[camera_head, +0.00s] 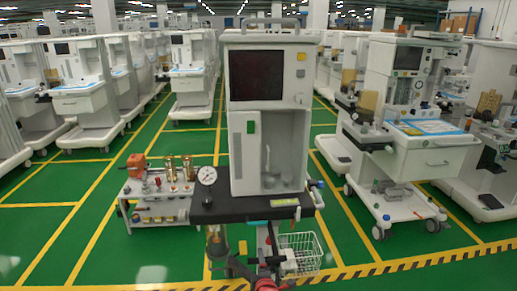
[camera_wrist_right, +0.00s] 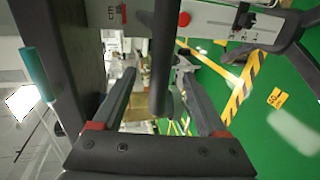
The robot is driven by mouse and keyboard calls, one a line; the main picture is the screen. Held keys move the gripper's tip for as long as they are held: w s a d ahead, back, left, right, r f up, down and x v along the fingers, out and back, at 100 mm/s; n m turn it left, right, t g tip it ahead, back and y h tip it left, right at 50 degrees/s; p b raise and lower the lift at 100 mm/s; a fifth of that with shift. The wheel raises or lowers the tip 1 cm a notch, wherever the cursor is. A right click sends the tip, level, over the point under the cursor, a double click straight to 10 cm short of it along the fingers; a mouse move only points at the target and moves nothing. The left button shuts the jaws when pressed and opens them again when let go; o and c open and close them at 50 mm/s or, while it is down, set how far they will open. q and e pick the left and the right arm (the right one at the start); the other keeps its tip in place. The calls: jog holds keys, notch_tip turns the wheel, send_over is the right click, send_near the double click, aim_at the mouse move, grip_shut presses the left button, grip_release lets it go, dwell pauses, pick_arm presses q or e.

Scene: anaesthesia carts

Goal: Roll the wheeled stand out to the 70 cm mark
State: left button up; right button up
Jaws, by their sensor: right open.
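The wheeled stand is in the middle of the head view, with a tall white cabinet (camera_head: 268,115) with a dark screen on a black top (camera_head: 235,208). In the right wrist view, a dark rounded bar (camera_wrist_right: 161,65) stands between my right gripper's fingers (camera_wrist_right: 157,76), which are apart; I cannot tell whether they touch it. My right gripper (camera_head: 272,260) is low at the stand's front in the head view, partly lost among dark parts. A small yellow floor marker (camera_wrist_right: 277,97) shows; its number is hard to read. My left gripper is not in view.
A bench with a gauge (camera_head: 207,176) and brass cylinders (camera_head: 178,168) is at the stand's left. A wire basket (camera_head: 300,255) hangs low at its right. Another white cart (camera_head: 410,150) stands at right. Yellow-black tape (camera_head: 400,264) crosses the green floor in front.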

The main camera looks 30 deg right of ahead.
jog(key=p+v, duration=0.1)
jog(key=v, duration=0.7)
jog(key=shift+s, duration=0.25)
dwell(0.5)
